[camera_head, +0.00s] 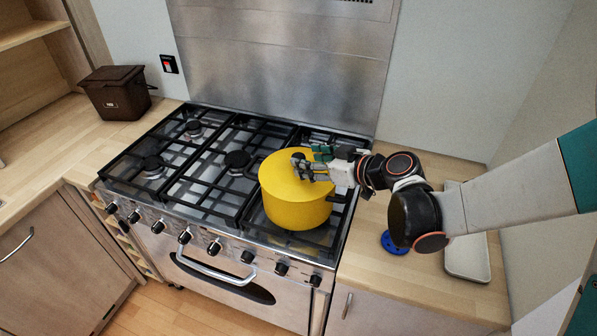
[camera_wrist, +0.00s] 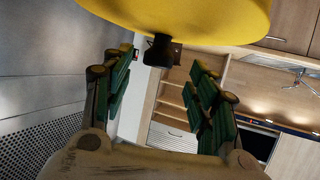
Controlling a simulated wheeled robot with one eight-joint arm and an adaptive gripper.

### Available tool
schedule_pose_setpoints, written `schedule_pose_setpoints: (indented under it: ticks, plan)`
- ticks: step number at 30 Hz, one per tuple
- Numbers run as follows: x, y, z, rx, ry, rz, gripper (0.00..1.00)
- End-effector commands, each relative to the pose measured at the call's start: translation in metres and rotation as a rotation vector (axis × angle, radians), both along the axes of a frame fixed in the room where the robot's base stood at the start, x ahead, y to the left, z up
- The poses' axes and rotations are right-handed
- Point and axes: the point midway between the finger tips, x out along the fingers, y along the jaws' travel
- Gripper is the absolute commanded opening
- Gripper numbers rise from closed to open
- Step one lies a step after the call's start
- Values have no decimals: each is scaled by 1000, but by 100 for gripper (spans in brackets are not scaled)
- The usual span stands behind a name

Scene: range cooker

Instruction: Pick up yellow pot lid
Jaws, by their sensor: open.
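The yellow pot lid (camera_head: 283,180) sits on the yellow pot (camera_head: 298,213) on the right side of the cooker. Its dark knob (camera_head: 297,157) shows partly behind my gripper (camera_head: 310,163), which reaches in from the right just over the lid. In the wrist view, the lid (camera_wrist: 190,18) fills the top and its dark knob (camera_wrist: 160,52) points downward in the picture. My gripper (camera_wrist: 160,75) is open there, one green-padded finger on each side, with the knob near the gap between the fingertips. I cannot tell whether a finger touches the knob.
The pot stands on the black grates (camera_head: 187,165) of the range cooker, with a dark side handle (camera_head: 337,198) to the right. A steel splashback (camera_head: 285,65) rises behind. A brown bin (camera_head: 117,92) stands on the left counter. A blue round object (camera_head: 394,243) and pale board (camera_head: 467,257) lie on the right counter.

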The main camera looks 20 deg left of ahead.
Motion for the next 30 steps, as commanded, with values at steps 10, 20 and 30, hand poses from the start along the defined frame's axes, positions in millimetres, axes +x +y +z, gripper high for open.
schedule_pose_setpoints:
  ticks: [10, 20, 30]
  plan:
    - [17, 28, -17, -2, -1, 2, 54]
    - [24, 41, -22, -1, 0, 0, 54]
    - [24, 41, -22, -1, 0, 0, 0]
